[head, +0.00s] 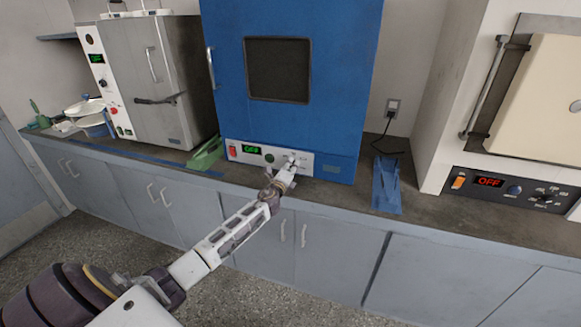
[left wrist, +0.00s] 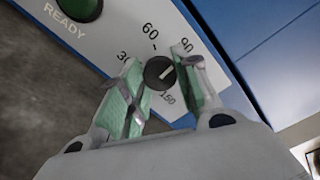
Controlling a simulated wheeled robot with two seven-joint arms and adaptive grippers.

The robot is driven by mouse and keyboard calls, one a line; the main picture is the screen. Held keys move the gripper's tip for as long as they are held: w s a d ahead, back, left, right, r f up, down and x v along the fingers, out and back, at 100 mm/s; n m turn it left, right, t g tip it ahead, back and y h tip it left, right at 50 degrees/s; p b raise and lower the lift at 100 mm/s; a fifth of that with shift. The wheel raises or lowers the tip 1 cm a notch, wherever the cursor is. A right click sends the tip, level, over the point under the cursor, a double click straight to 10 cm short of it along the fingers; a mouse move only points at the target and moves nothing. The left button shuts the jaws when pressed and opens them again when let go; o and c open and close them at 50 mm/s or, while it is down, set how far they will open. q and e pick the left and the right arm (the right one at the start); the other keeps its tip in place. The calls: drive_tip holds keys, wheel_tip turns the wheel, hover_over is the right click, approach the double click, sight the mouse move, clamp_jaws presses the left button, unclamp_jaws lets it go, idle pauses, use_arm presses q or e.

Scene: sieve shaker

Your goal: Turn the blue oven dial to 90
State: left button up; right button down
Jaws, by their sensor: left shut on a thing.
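The blue oven (head: 345,95) stands on the counter at the middle of the head view, its white control panel (head: 232,142) along the bottom. My left gripper (head: 292,162) reaches the right part of that panel. In the left wrist view, my left gripper (left wrist: 158,88) has one finger on each side of the small dark dial (left wrist: 158,73) and is shut on it. The dial's light pointer line slants up and right, roughly toward the 90 side. The 60 mark is above the dial; the 30 and 90 labels are partly hidden by the fingers. My right gripper is not in view.

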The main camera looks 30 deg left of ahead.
use_arm(q)
drive_tip(key=shift+m, duration=0.4)
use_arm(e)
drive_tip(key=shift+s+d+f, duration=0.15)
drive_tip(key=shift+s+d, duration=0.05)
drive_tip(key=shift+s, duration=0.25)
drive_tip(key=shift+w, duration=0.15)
use_arm(q)
drive_tip(key=o, duration=1)
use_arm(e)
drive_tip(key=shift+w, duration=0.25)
use_arm(q)
drive_tip(key=shift+s, duration=0.1)
drive_tip(key=shift+v, duration=5.9)
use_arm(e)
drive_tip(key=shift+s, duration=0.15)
use_arm(q)
drive_tip(key=shift+f, duration=0.1)
